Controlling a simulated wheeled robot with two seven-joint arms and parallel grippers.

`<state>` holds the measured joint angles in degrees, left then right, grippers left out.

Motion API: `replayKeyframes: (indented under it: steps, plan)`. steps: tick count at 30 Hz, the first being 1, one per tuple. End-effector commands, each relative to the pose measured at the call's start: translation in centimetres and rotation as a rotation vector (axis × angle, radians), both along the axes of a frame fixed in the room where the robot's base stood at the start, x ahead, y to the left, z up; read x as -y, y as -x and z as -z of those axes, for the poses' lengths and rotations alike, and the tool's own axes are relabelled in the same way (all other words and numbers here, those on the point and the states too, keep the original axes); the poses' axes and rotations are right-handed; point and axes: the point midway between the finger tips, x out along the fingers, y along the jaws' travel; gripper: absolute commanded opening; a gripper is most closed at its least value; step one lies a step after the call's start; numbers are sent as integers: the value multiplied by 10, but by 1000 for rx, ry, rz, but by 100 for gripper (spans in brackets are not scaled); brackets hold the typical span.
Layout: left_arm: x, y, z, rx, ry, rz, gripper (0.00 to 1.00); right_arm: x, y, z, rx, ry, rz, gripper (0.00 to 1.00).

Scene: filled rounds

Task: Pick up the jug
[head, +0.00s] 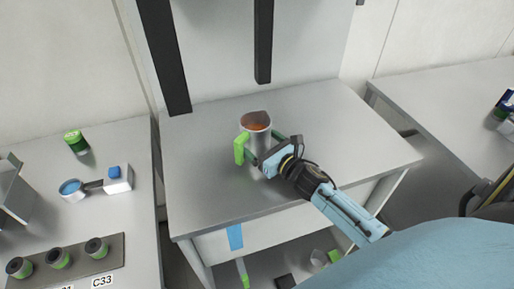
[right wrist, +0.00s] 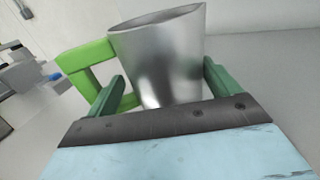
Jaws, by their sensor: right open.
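The jug (head: 257,131) is a silver metal vessel with a green handle (head: 241,149) and an orange-brown inside. It stands upright on the middle table. In the right wrist view the jug (right wrist: 160,55) stands just ahead of my right gripper (right wrist: 163,88), with its green handle (right wrist: 85,65) to the left. My right gripper (head: 265,149) is open, with its green fingers on either side of the jug's body. I cannot tell whether the fingers touch it. The left finger is near the handle's lower part. My left gripper is not in view.
The middle table (head: 210,190) is otherwise clear. The left table holds a green can (head: 76,142), a blue-filled pan (head: 72,189), a white box (head: 118,179) and a rack (head: 75,262) of green-banded cups. Dark posts (head: 263,40) rise behind the jug. Another table (head: 450,110) stands at right.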

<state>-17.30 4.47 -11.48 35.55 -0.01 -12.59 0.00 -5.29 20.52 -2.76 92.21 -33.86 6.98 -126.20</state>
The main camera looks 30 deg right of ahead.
Motion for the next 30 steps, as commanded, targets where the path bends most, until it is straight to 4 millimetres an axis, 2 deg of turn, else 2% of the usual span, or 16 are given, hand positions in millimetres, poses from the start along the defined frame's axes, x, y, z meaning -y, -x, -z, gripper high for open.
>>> replayKeyframes:
  steps: [7,8,18,21,26,30]
  plan:
    - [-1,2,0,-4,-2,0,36,-1,-2,0,0,-1,0,88]
    - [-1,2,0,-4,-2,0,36,0,-2,0,0,-1,0,85]
    - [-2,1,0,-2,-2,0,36,-1,-1,0,0,-1,-1,41]
    - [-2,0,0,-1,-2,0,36,-1,-2,-2,4,-3,-2,31]
    - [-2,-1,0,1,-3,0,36,-1,-2,-3,4,-2,-2,31]
    - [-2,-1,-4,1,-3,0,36,0,-2,-16,7,3,-4,31]
